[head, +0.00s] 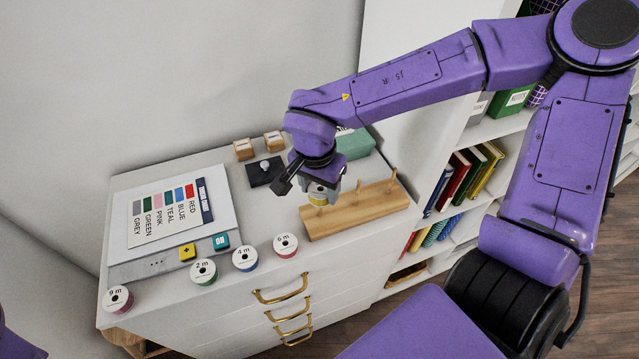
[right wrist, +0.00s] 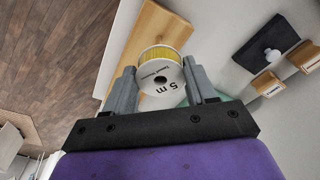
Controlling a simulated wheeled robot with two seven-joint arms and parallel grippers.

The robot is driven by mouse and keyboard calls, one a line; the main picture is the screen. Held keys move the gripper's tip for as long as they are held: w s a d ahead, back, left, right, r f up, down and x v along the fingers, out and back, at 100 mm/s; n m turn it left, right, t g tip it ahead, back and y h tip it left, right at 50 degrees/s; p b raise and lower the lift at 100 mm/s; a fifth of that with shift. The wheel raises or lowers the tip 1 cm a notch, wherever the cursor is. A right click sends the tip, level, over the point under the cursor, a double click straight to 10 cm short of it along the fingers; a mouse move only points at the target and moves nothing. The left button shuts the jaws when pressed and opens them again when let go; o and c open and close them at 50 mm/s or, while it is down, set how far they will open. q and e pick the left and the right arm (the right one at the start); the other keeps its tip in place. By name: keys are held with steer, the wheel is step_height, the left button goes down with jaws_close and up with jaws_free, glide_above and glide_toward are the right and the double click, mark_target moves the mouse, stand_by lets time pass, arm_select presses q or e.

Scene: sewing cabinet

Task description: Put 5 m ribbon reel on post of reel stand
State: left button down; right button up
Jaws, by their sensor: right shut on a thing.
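My right gripper (head: 322,186) is shut on the 5 m ribbon reel (head: 321,197), holding it by its sides. In the right wrist view the reel (right wrist: 160,75) shows yellow ribbon and a white face reading "5 m", between the two fingers (right wrist: 160,88). The wooden reel stand (head: 362,210) lies on the cabinet top, with upright posts along it. The reel is over or in front of the stand's left end; the head view does not show whether it touches a post. The stand (right wrist: 143,38) is behind the reel in the wrist view. My left gripper is not in view.
Other reels, 9 m (head: 117,299), 2 m (head: 204,271), 4 m (head: 245,258) and 6 m (head: 286,245), line the cabinet's front edge. A colour-list board (head: 171,222) lies at left. A dark block with a knob (head: 265,172) and a green box (head: 355,144) are behind.

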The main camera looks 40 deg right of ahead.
steer(key=shift+f, duration=1.5)
steer(key=o, duration=1.1)
steer(key=r, duration=0.7)
steer(key=a+r, duration=0.1)
steer(key=r, duration=0.2)
steer(key=shift+s+r+b, duration=0.3)
steer(key=shift+b, duration=0.1)
steer(key=shift+a, duration=0.1)
